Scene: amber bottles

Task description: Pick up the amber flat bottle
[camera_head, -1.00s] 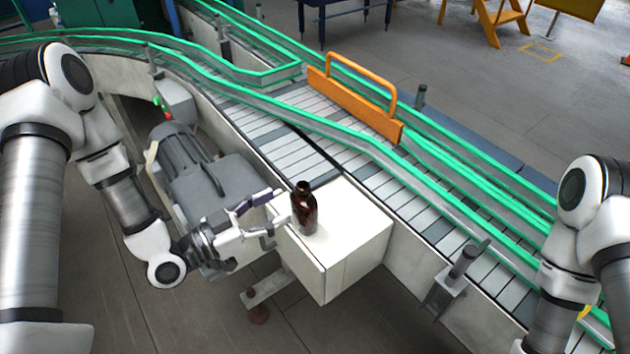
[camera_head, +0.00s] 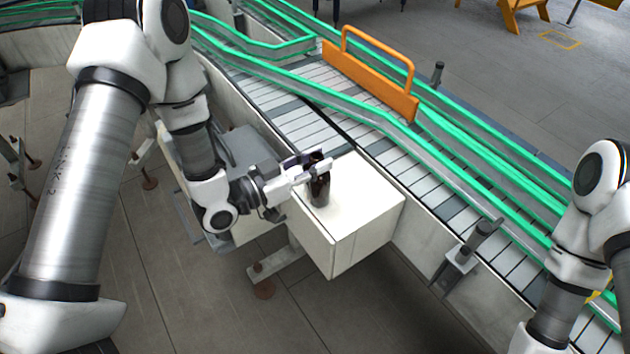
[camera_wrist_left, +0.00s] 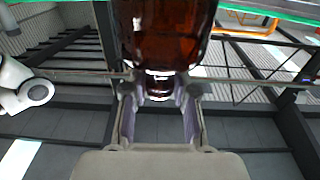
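The amber flat bottle (camera_head: 320,187) is dark brown and stands upright near the left edge of the white box top. My left gripper (camera_head: 318,168) reaches in from the left, with its fingers on either side of the bottle's upper part. In the left wrist view, the bottle's wide body (camera_wrist_left: 168,35) fills the top centre, and its narrow neck lies between the fingertips (camera_wrist_left: 160,88). Whether the fingers press on the neck does not show clearly. My right gripper is out of view; only the right arm shows at the right edge.
The white box (camera_head: 365,205) stands against the conveyor (camera_head: 390,165), which has green rails. An orange gate (camera_head: 368,82) stands across the belt. A grey motor lies partly behind my left arm. The box top right of the bottle is clear.

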